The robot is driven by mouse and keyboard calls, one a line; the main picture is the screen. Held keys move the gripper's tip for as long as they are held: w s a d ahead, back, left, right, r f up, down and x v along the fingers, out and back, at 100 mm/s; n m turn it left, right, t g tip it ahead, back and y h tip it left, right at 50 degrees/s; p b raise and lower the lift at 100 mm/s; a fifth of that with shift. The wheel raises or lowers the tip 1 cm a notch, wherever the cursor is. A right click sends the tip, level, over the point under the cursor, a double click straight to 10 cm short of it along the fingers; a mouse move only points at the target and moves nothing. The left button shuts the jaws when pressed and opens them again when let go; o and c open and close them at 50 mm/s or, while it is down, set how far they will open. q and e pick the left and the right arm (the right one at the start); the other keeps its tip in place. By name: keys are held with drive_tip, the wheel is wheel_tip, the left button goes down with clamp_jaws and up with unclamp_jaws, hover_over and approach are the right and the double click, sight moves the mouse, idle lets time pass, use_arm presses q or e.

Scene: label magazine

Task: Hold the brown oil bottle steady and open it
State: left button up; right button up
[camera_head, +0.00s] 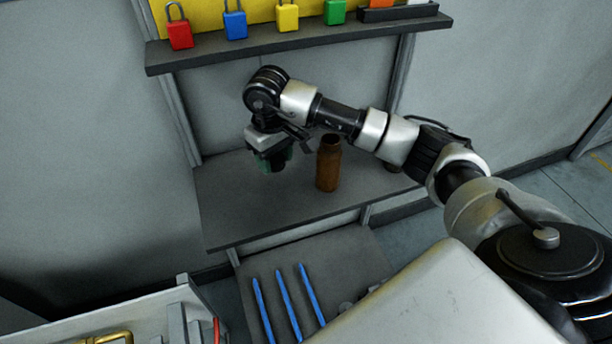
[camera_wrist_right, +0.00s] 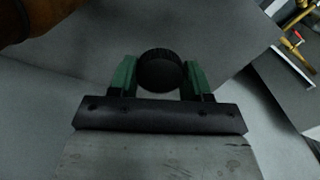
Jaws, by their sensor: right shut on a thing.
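The brown oil bottle (camera_head: 328,168) stands upright on the grey lower shelf, and its neck shows no cap. Its brown side also shows at the upper left corner of the right wrist view (camera_wrist_right: 30,22). My right gripper (camera_head: 272,160) is to the left of the bottle, apart from it, pointing down above the shelf. In the right wrist view its green fingers are shut on a round black ribbed cap (camera_wrist_right: 161,71). My left gripper is in neither view.
The lower shelf (camera_head: 232,222) has free room left of and in front of the bottle. Above, a dark ledge (camera_head: 215,53) carries coloured padlocks (camera_head: 235,24). Blue sticks (camera_head: 283,300) lie on a lower panel.

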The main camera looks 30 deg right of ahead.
sight(278, 192)
wheel_tip(278, 192, down, 9)
drive_tip(key=shift+r, duration=0.1)
idle(0.3)
drive_tip(key=shift+f, duration=0.25)
drive_tip(key=o, duration=1)
drive_tip(key=shift+r, duration=0.1)
